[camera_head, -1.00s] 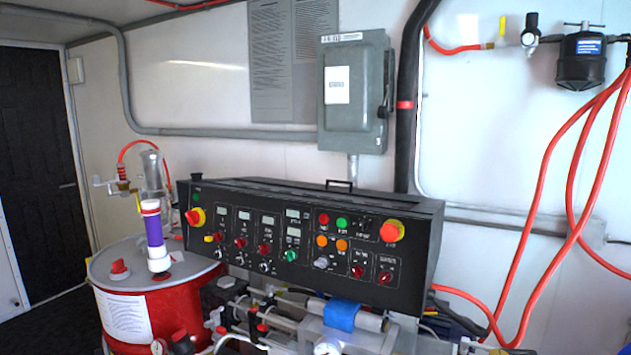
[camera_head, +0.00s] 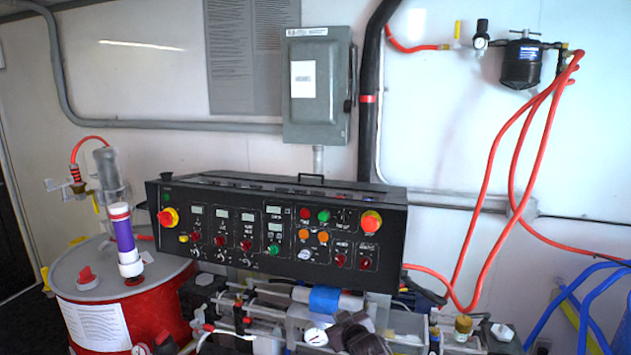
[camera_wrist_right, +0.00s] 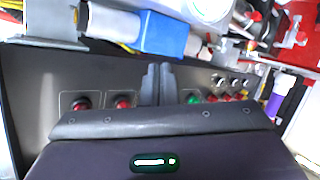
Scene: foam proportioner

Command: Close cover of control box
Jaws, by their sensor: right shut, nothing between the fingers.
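The black control box (camera_head: 280,225) stands in the middle of the head view. Its sloped front carries lit displays, knobs and red, green and orange buttons. A black handle (camera_head: 311,178) rises at its top back edge. A narrow strip with small coloured bits runs along the top; I cannot tell the cover's exact angle. My right gripper (camera_head: 346,322) is low in front of the box, below its right half. In the right wrist view its fingers (camera_wrist_right: 158,84) are shut and empty, in front of the panel face (camera_wrist_right: 35,95) between red and green knobs. My left gripper is out of view.
A grey electrical box (camera_head: 317,95) hangs on the wall above. A red drum (camera_head: 150,300) with a purple-banded tube (camera_head: 124,235) stands at left. Pipes and a blue-wrapped cylinder (camera_head: 325,299) lie below the panel. Red hoses (camera_head: 487,190) hang at right.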

